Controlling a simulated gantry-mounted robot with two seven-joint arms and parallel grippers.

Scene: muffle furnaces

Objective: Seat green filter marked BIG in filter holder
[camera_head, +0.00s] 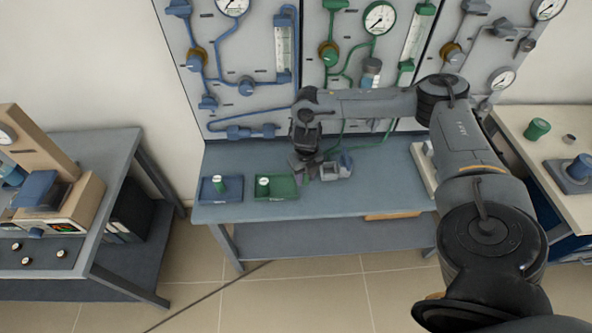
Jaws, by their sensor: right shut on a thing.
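My right gripper (318,172) is low over the back table, just right of the green tray (288,193). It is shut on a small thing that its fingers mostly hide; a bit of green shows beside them. A small green cylinder with a pale top (263,184) stands in the green tray. The BIG marking cannot be read on either. A grey cylindrical housing (371,70) on the green panel may be the filter holder; I cannot tell. My left gripper is out of view.
A wall panel with blue, green and grey pipes and gauges (380,17) stands behind the blue-grey table (380,185). A side bench with an instrument (55,205) is at left. A pale bench at right holds a green cup (537,129) and a blue part (580,167). The table front is clear.

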